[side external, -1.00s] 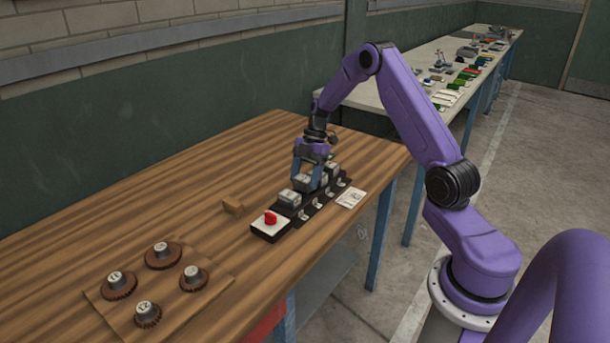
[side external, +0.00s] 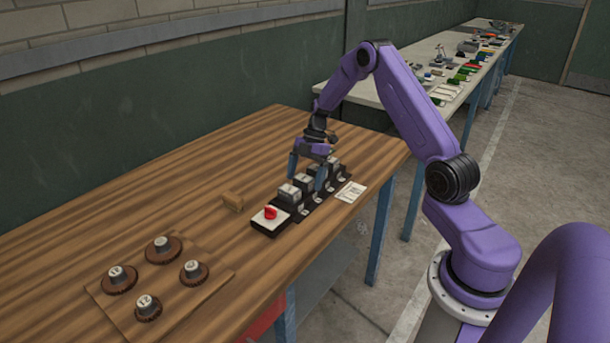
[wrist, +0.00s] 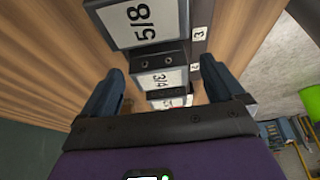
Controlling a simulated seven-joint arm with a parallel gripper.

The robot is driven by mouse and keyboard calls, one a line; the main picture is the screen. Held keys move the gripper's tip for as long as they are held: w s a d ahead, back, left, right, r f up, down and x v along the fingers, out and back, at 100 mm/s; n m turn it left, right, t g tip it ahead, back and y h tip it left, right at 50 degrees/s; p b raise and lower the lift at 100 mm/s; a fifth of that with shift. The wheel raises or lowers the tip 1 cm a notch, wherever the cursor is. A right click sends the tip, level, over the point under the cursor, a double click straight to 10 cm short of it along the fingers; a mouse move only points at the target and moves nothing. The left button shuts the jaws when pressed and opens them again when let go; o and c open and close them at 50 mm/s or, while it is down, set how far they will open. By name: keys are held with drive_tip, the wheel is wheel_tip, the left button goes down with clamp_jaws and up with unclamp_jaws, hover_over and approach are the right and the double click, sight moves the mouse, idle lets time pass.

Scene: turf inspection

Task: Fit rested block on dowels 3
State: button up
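My gripper (side external: 307,174) is open above the row of grey blocks, its fingers spread to either side of the row. In the wrist view my gripper (wrist: 162,70) shows nothing clamped between its fingers. The blocks stand in a line on a black rail (side external: 307,212). The block labelled 5/8 (wrist: 147,24) is beside tag 3, and the block labelled 3/4 (wrist: 158,73) is beside tag 2. A further block (wrist: 168,103) is partly covered. In the side view the nearest block (side external: 289,193) is clear of the fingers. Dowels are hidden; I cannot tell how fully each block is seated.
A white plate with a red knob (side external: 270,213) is at the rail's near end. A printed card (side external: 351,192) lies to its right. A wooden board (side external: 188,307) holds several numbered knobs. The table's left middle is clear.

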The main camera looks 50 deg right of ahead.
drive_tip(key=v, duration=1.7)
drive_tip(key=shift+r, duration=0.25)
drive_tip(key=s+a+r+m+h, duration=0.1)
drive_tip(key=s+a, duration=0.3)
drive_tip(key=a, duration=0.4)
drive_tip(key=s+a+r+m+g+h, duration=0.1)
drive_tip(key=s+a, duration=0.2)
drive_tip(key=a, duration=0.6)
drive_tip(key=s+a+m+h, duration=0.1)
drive_tip(key=s+a, duration=0.3)
drive_tip(key=a, duration=0.4)
drive_tip(key=s+a+f+m, duration=0.1)
drive_tip(key=s+a, duration=0.1)
drive_tip(key=s, duration=0.9)
drive_tip(key=s+a+f+m+t+h, duration=0.1)
drive_tip(key=s+a+f, duration=0.1)
drive_tip(key=s, duration=1)
